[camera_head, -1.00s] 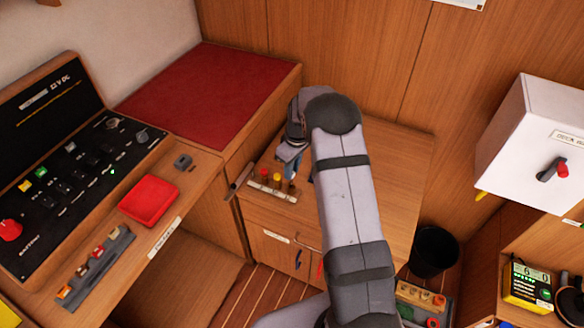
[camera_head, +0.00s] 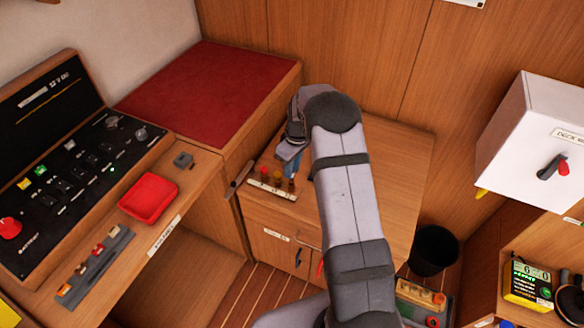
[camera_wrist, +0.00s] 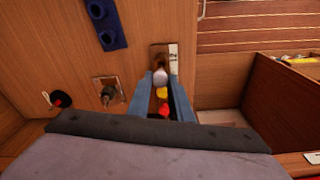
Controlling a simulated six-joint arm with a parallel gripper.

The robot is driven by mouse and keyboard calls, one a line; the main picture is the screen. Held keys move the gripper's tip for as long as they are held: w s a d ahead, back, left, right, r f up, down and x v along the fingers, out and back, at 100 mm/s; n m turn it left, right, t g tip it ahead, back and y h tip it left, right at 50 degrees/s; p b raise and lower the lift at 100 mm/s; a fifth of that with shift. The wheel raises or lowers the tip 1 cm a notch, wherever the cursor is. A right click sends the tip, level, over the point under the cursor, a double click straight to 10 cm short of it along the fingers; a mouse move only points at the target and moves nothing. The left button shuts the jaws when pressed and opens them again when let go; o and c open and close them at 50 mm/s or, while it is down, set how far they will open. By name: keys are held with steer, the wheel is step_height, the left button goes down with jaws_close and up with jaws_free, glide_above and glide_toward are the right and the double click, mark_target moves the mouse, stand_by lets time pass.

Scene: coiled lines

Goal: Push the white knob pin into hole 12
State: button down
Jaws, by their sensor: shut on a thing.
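My gripper (camera_wrist: 160,82) points down over the front of the wooden cabinet top, with its two blue fingers shut on the white knob pin (camera_wrist: 160,76). Only the pin's pale round knob shows clearly; its lower end is hidden. In the head view my gripper (camera_head: 290,166) is just behind the cream pin rack (camera_head: 262,187), and the white knob cannot be made out there. A red-topped pin (camera_head: 265,172) and a yellow-topped pin (camera_head: 277,177) stand in the rack; a darker one is at its right.
In the wrist view a dark blue strip with round holes (camera_wrist: 105,20) and a small square plate with a dark fitting (camera_wrist: 108,93) lie left of my gripper. The red-topped seat box (camera_head: 210,95) borders the cabinet. The cabinet top (camera_head: 395,165) is clear to the right.

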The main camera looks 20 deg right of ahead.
steer(key=shift+f+b, duration=1.35)
steer(key=shift+f, duration=0.6)
steer(key=c, duration=1.7)
jaws_free()
steer(key=shift+c, duration=0.2)
steer(key=shift+o, duration=0.5)
steer(key=o, duration=0.4)
steer(key=shift+o, duration=0.2)
steer(key=shift+r, duration=0.1)
steer(key=shift+r+p, duration=1.7)
steer(key=shift+r, duration=0.8)
